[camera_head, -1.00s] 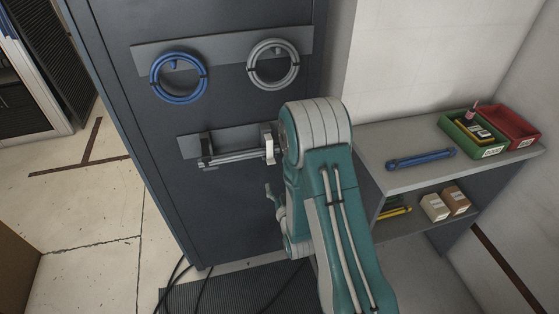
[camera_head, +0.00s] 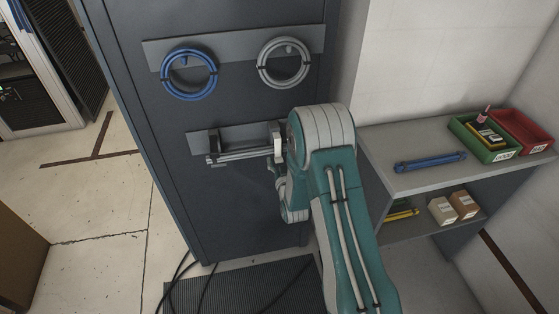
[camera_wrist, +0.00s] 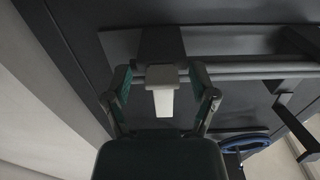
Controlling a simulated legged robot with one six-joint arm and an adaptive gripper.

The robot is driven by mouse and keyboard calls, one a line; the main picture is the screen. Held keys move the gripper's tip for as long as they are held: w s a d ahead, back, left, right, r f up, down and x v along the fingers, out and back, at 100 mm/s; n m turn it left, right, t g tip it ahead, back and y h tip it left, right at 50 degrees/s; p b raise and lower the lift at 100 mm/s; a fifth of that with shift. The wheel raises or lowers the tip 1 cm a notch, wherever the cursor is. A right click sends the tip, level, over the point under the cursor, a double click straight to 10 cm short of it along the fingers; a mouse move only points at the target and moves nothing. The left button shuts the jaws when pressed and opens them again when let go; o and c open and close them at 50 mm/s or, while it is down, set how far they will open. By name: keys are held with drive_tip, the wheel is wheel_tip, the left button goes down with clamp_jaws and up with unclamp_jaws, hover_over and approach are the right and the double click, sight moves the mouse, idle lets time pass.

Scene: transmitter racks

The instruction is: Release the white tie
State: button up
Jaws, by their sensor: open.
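The white tie (camera_wrist: 163,92) shows in the wrist view as a pale block with a tab hanging down, at the grey bars. In the head view a pale piece (camera_head: 277,138) sits at the right end of the rail bracket (camera_head: 240,152) on the dark cabinet, partly hidden by my arm. My gripper (camera_wrist: 161,76) is open, with one finger on each side of the white tie. I cannot tell whether the fingers touch it. In the head view my gripper is mostly hidden behind my arm.
A blue coil (camera_head: 189,75) and a grey coil (camera_head: 284,63) hang on the cabinet above the bracket. A shelf (camera_head: 390,155) on the right holds a blue tool (camera_head: 430,162), a green bin (camera_head: 484,140) and a red bin (camera_head: 522,130). Cables lie on the floor mat (camera_head: 240,290).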

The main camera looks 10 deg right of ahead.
drive_tip(key=shift+a, duration=0.15)
clamp_jaws()
drive_tip(key=shift+r, duration=0.1)
